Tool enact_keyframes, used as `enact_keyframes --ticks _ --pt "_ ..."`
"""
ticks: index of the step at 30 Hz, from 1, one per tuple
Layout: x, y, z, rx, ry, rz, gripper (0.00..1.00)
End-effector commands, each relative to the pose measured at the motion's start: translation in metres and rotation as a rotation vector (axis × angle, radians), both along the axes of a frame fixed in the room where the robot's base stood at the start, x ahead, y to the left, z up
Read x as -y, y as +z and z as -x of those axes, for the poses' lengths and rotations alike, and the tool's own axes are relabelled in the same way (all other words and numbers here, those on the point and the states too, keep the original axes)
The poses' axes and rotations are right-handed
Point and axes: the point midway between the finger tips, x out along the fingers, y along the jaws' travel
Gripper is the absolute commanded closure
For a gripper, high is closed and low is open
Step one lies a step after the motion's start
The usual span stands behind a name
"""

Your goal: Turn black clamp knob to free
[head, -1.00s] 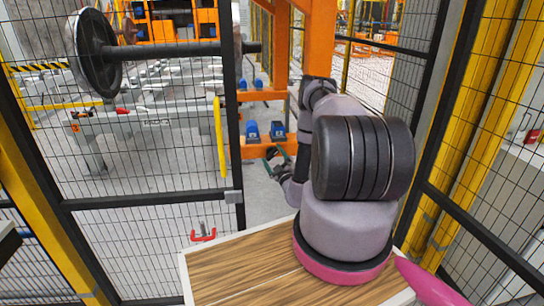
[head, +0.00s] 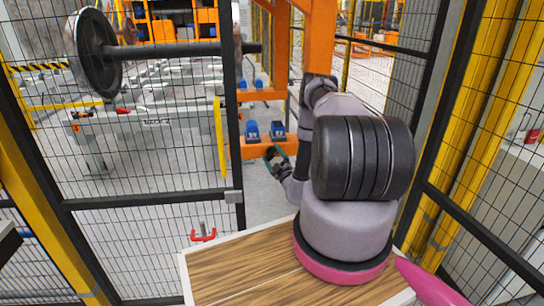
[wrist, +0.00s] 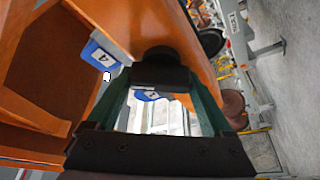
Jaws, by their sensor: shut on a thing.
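The black clamp knob (wrist: 159,55) is a dark round shape with a bar-like front, beside the orange gantry beam in the wrist view. My gripper (wrist: 160,80) has two green fingers, one on each side of the knob, and is shut on it. Their tips are partly hidden behind the knob. In the head view my gripper (head: 277,157) is small and far off, below the orange crossbeam with blue blocks. I cannot make out the knob apart from the gripper there.
The orange gantry (head: 252,146) carries blue blocks (head: 277,129). A wooden-topped table (head: 235,268) is in front. Grey floor shows below the gantry.

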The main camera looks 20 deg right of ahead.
Motion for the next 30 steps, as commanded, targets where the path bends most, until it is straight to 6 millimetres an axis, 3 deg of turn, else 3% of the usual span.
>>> enact_keyframes --ticks 30 --pt "-0.0009 -0.0023 0.0005 -0.257 0.001 0.887 0.71"
